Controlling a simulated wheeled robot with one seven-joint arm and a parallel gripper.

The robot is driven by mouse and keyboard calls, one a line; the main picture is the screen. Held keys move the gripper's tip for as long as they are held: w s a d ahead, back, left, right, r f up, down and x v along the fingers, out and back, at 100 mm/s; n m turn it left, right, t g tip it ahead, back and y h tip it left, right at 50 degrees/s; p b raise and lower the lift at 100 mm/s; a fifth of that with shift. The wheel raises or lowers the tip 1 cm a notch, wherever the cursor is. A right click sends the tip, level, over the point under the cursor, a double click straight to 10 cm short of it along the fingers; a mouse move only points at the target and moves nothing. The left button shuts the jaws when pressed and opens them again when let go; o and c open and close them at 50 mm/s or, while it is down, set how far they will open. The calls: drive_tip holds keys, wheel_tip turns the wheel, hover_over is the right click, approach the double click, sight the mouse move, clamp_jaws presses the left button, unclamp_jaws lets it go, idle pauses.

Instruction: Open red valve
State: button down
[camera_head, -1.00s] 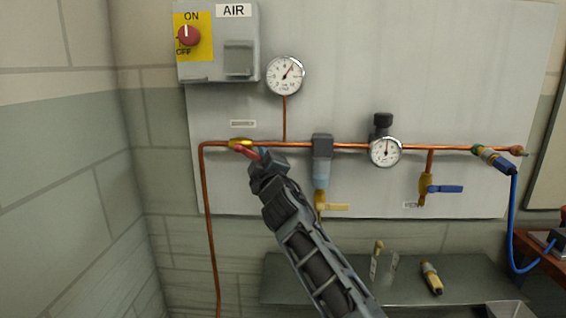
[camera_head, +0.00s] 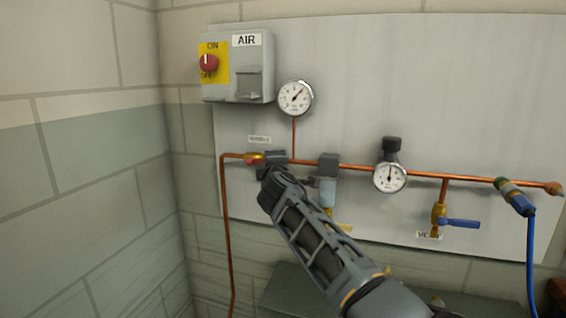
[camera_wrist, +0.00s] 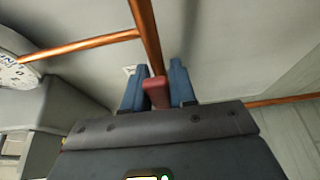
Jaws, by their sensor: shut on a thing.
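The red valve handle (camera_wrist: 157,92) sits between the two blue fingers of my gripper (camera_wrist: 157,88) in the wrist view. My gripper is shut on it. The handle lies close to the line of the copper pipe (camera_wrist: 146,35). In the head view, a bit of the red handle (camera_head: 253,160) shows left of my gripper (camera_head: 275,161), at the left end of the horizontal pipe. The wrist hides most of the valve there.
Along the pipe to the right are a filter unit (camera_head: 328,180), a regulator gauge (camera_head: 390,177), a blue-handled vent valve (camera_head: 460,223) and a blue hose (camera_head: 532,260). Above are a gauge (camera_head: 295,98) and the AIR switch box (camera_head: 247,85). A wall stands close on the left.

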idle(0.3)
drive_tip(key=c, duration=1)
unclamp_jaws()
drive_tip(key=s, duration=0.7)
drive_tip(key=shift+s+d+p, duration=0.25)
drive_tip(key=shift+s+p, duration=0.05)
drive_tip(key=shift+s, duration=0.1)
